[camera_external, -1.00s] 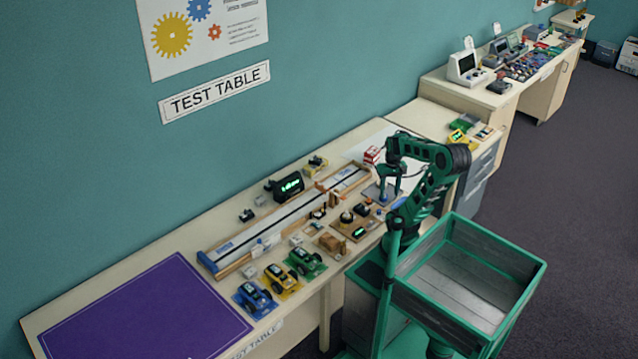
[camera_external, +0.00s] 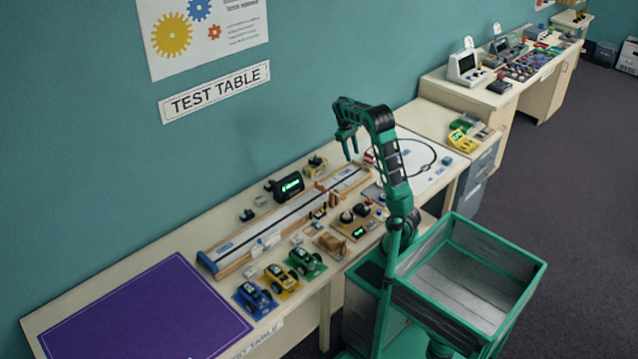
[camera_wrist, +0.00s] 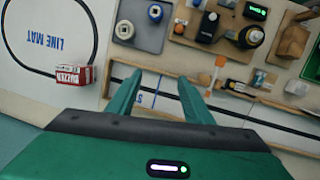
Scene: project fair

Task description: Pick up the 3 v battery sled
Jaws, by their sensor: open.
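My gripper (camera_external: 347,148) is open and empty, raised above the back right part of the test table. In the wrist view its fingers (camera_wrist: 157,82) are spread, with the track and bare table beyond them. I cannot tell for sure which thing is the 3 V battery sled. Small candidates behind the track are a yellow and dark unit (camera_external: 316,166) and a small dark and grey unit (camera_external: 247,215). Both are apart from my gripper and too small to read.
The long track (camera_external: 285,222) runs along the table. A black box with a green display (camera_external: 289,187) stands behind it. The red box (camera_wrist: 75,75) sits on the line mat (camera_wrist: 45,45). Toy cars (camera_external: 282,279) stand in front. The purple mat (camera_external: 145,315) is empty.

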